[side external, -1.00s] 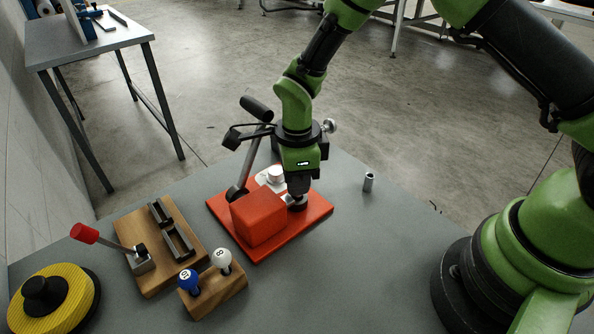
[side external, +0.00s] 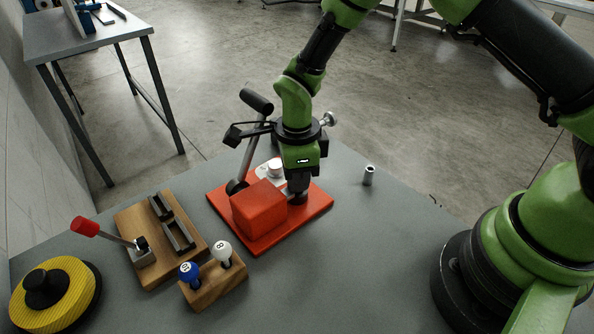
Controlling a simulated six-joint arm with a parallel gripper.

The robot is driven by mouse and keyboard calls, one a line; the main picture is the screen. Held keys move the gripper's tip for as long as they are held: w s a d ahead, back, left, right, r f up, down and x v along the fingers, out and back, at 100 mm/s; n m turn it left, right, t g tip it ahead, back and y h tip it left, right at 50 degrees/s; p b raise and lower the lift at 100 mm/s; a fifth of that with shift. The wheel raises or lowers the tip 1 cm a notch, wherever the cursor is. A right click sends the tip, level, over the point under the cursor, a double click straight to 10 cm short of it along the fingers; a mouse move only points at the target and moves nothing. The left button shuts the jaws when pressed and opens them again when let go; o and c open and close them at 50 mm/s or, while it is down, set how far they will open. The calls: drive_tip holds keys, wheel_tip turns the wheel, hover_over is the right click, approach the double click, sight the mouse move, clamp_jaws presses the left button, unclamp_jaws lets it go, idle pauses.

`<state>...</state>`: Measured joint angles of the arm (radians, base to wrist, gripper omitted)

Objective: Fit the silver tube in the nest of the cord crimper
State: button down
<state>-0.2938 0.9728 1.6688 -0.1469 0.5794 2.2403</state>
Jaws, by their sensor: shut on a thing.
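The silver tube (side external: 369,175) stands upright on the grey table, to the right of a red fixture and apart from my gripper. The red fixture (side external: 313,212), which looks like the cord crimper, has a flat base, a raised red block (side external: 259,208) and a lever with a black handle (side external: 257,101). My gripper (side external: 297,196) points down over the fixture's base, right of the block. It is shut on a dark round part (side external: 298,200) low over the base; my fingers hide most of it. A pale round part (side external: 275,167) shows behind the block. The nest cannot be made out clearly.
A wooden board (side external: 160,240) with black rails and a red-tipped lever (side external: 85,227) lies left. A wooden block (side external: 214,289) holds blue and white knobs. A yellow disc (side external: 55,297) is at far left.

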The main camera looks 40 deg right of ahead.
drive_tip(key=shift+f, duration=0.1)
drive_tip(key=c, duration=1)
unclamp_jaws()
drive_tip(key=s+d+r+n+t+y, duration=0.1)
drive_tip(key=s+d+r+n+t, duration=0.2)
drive_tip(key=r, duration=0.8)
drive_tip(key=s+d+r+n, duration=0.2)
drive_tip(key=s+r+n, duration=0.25)
drive_tip(key=r, duration=0.75)
drive_tip(key=s+d+r+n+t+y, duration=0.1)
drive_tip(key=s+r+n+t, duration=0.3)
drive_tip(key=s+n, duration=0.7)
drive_tip(key=shift+d+n, duration=0.65)
drive_tip(key=shift+n, duration=0.1)
